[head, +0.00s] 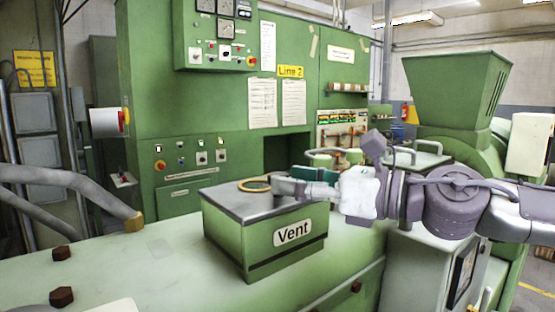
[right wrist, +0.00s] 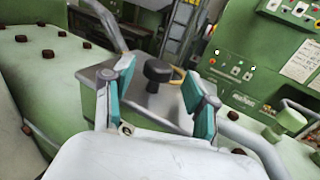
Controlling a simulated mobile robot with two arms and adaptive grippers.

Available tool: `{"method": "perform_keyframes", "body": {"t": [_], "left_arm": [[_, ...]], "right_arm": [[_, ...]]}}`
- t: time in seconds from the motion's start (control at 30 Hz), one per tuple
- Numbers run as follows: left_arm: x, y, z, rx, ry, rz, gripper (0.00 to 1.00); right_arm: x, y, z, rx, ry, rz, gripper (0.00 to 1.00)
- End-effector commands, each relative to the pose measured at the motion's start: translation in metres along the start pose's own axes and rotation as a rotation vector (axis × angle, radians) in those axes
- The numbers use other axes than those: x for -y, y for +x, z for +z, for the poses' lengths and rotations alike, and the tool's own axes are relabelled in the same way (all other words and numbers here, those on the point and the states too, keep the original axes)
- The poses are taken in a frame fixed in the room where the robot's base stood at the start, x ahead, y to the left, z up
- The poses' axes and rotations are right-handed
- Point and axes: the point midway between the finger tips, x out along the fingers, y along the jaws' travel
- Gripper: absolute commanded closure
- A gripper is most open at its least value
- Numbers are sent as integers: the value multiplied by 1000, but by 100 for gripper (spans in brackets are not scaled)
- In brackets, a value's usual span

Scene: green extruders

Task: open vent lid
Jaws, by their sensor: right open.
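The green vent box (head: 265,240) with a "Vent" label stands on the pale green machine bed. Its grey lid (head: 228,203) lies flat on top, and a brass-coloured ring (head: 250,186) shows on it. In the right wrist view a black knob (right wrist: 158,72) stands up from the grey lid (right wrist: 150,103), with part of the ring behind it. My right gripper (head: 292,184) reaches in from the right, just above the lid. In the right wrist view it (right wrist: 158,78) is open, with the knob showing between its teal fingers; contact cannot be told. The left gripper is out of view.
A grey bent pipe (head: 75,185) runs over the bed at the left. Brown bolts (head: 62,296) stick up from the bed. A green control cabinet (head: 220,110) stands behind the box, and a green hopper (head: 458,95) is at the right.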

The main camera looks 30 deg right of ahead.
Motion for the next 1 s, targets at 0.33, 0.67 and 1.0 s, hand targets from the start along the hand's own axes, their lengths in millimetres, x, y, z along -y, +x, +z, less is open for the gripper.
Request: {"method": "perform_keyframes", "body": {"t": [0.33, 0.67, 1.0], "left_arm": [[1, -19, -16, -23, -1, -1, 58], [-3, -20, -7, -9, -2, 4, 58], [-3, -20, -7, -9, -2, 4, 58]], "right_arm": [[0, 30, 1, -1, 1, 1, 42], [0, 33, 0, 1, 0, -1, 42], [0, 33, 0, 1, 0, -1, 92]]}}
